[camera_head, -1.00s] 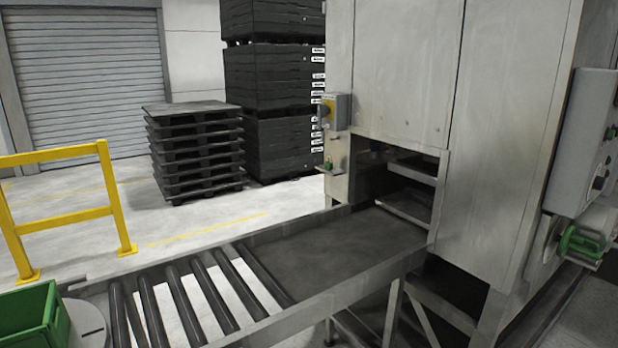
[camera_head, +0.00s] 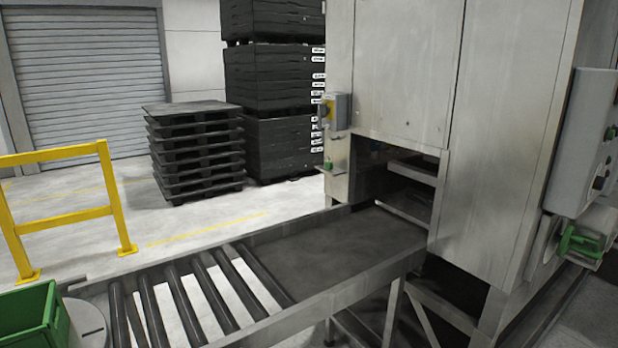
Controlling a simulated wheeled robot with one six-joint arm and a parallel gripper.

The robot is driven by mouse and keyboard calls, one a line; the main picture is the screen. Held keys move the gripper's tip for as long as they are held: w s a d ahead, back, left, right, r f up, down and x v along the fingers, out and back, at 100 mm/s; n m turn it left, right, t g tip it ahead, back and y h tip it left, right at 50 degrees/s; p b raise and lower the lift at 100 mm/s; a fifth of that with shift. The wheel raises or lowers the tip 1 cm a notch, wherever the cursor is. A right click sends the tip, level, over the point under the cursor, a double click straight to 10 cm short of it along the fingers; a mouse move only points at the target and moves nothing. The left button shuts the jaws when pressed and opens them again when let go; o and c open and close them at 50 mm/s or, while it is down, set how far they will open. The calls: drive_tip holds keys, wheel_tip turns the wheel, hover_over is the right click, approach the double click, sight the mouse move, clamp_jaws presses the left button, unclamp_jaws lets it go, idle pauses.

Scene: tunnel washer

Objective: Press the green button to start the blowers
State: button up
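A grey control box (camera_head: 580,150) is mounted on the right side of the washer's steel housing. It is seen at a steep angle. A small green button (camera_head: 611,133) stands out from its face near the right edge of the picture. Darker knobs or buttons (camera_head: 599,182) sit below it. My gripper is not in view, so its distance from the button cannot be told.
A black belt (camera_head: 340,245) and rollers (camera_head: 190,295) lead into the washer opening. A green crate (camera_head: 35,318) stands at lower left. A green handle (camera_head: 580,242) juts out below the control box. A yellow rail (camera_head: 65,212) and stacked black pallets (camera_head: 195,150) stand behind.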

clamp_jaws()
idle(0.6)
